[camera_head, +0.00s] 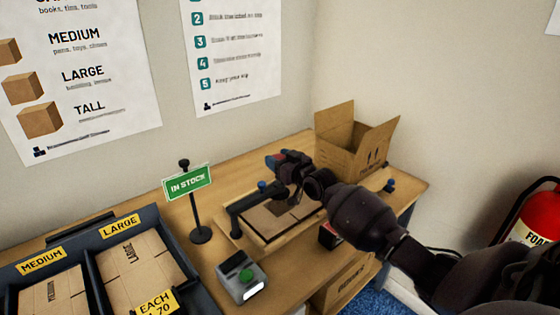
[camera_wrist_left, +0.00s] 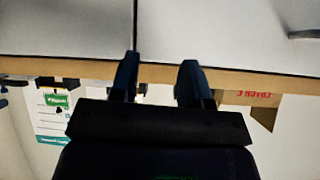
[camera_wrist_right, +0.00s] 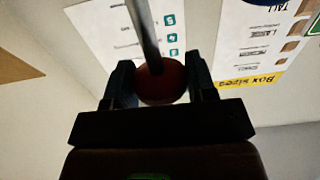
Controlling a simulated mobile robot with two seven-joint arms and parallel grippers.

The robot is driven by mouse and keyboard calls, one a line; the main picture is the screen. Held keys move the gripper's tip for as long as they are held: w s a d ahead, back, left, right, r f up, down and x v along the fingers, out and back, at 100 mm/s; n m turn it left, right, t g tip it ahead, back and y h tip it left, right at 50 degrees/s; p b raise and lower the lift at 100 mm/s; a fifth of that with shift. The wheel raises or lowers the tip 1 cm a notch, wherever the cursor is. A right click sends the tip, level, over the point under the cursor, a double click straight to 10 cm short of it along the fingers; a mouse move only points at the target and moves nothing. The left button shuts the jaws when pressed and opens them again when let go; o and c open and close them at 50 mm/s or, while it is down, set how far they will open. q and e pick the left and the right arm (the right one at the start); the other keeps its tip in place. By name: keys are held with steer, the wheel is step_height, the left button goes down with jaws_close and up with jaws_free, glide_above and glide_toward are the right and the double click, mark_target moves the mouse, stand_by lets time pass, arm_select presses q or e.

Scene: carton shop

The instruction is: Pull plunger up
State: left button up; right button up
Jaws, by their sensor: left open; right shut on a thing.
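The plunger shows in the right wrist view as a dark red round knob (camera_wrist_right: 161,88) on a thin grey rod (camera_wrist_right: 143,32). My right gripper (camera_wrist_right: 160,82) is shut on this knob, one finger on each side. In the head view my right gripper (camera_head: 279,161) is above the wooden fixture (camera_head: 300,232) at the back of the bench; it and my arm hide most of the plunger. A flat brown carton (camera_head: 268,222) lies in the fixture. My left gripper (camera_wrist_left: 158,78) shows only in the left wrist view, open with nothing between its fingers.
An open carton (camera_head: 352,150) stands behind the fixture. A green IN STOCK sign (camera_head: 188,183) and a small device with a green button (camera_head: 241,283) stand left of it. A dark tray (camera_head: 87,262) of flat cartons is at lower left. A red extinguisher (camera_head: 535,222) is at right.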

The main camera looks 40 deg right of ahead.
steer(key=o, duration=1)
steer(key=shift+r, duration=0.35)
arm_select(q)
steer(key=shift+s+a+r, duration=0.1)
steer(key=shift+r, duration=0.05)
arm_select(e)
steer(key=shift+f, duration=0.15)
steer(key=shift+s, duration=0.4)
arm_select(q)
steer(key=shift+r+p, duration=0.65)
steer(key=shift+p, duration=0.15)
arm_select(e)
steer(key=s, duration=1)
steer(key=shift+d, duration=0.45)
